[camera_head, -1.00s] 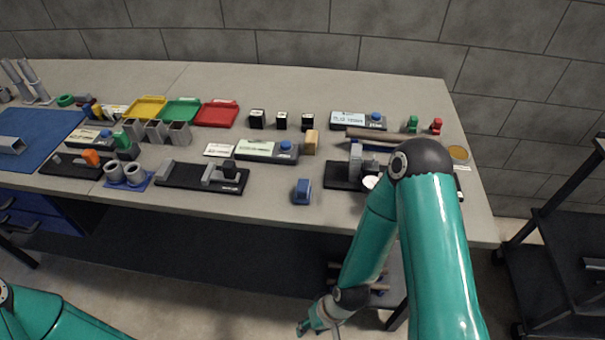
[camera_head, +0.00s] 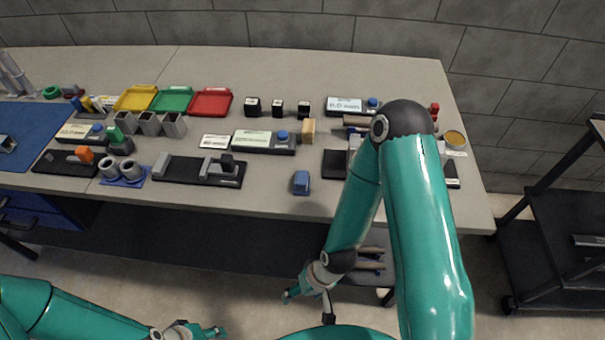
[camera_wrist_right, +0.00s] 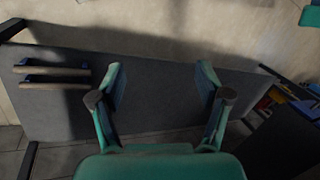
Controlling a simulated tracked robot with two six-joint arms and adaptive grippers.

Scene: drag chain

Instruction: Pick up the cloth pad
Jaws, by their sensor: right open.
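I cannot single out a cloth pad with certainty. A small blue block-like item (camera_head: 301,182) lies near the bench's front edge, and a tan block (camera_head: 308,131) stands behind it. My right gripper (camera_head: 308,306) is low in front of the bench, below its top. In the right wrist view its two fingers (camera_wrist_right: 160,78) are spread wide with nothing between them, above a grey shelf-like surface (camera_wrist_right: 165,100). My left gripper (camera_head: 212,332) is at the bottom of the head view, partly cut off, its jaws unclear.
The bench top (camera_head: 270,200) carries trays, black fixtures and gauges. My right arm hides part of its right end. Two wooden-handled tools (camera_wrist_right: 55,86) lie on the grey surface in the right wrist view. A dark shelf cart (camera_head: 565,215) stands at the right.

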